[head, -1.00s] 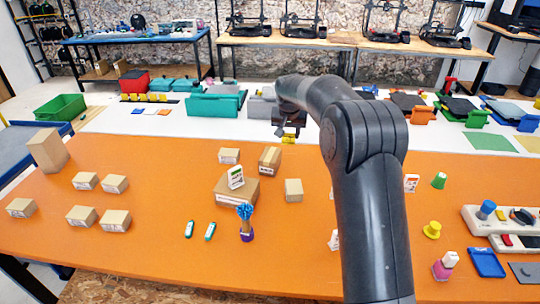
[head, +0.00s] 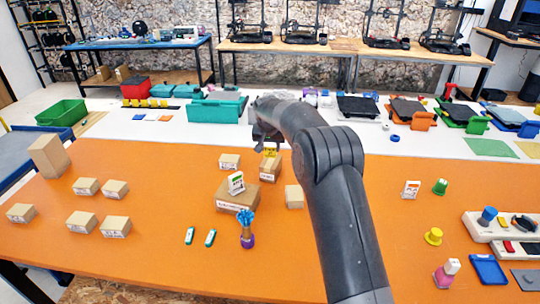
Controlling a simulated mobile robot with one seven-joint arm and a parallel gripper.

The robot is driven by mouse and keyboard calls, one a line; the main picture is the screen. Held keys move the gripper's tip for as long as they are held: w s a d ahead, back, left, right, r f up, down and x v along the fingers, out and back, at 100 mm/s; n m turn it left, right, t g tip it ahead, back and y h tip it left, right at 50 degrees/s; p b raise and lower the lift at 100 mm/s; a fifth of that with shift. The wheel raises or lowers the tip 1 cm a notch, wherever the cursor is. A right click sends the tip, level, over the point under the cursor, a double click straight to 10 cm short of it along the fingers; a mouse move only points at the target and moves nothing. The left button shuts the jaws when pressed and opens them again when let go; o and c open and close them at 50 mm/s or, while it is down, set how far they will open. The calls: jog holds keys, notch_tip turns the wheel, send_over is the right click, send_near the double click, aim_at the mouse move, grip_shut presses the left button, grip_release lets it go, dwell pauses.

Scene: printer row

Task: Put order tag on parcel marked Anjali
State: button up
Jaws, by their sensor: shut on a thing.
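My gripper (head: 268,149) is at the far side of the orange table, above a small cardboard parcel (head: 268,175). It is shut on a small yellow piece (head: 271,154), which seems to be the order tag. The arm partly hides the jaws, and I cannot tell whether the piece touches the parcel. Other parcels are a larger one (head: 236,201) with a white-and-green item (head: 236,183) on top, a small one (head: 230,161) and one beside the arm (head: 294,197). Labels are too small to read, so I cannot tell which is marked Anjali.
Several parcels (head: 116,226) and a tall box (head: 48,156) stand at the left. A yellow piece (head: 433,236) and a blue tray (head: 488,268) are right. The front middle is clear.

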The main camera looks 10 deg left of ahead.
aim_at(270, 156)
jog(key=shift+f, duration=1.95)
jog(key=o, duration=0.9)
jog(key=shift+f, duration=0.15)
jog(key=shift+o, duration=0.2)
jog(key=v, duration=1.2)
jog(key=shift+r, duration=0.25)
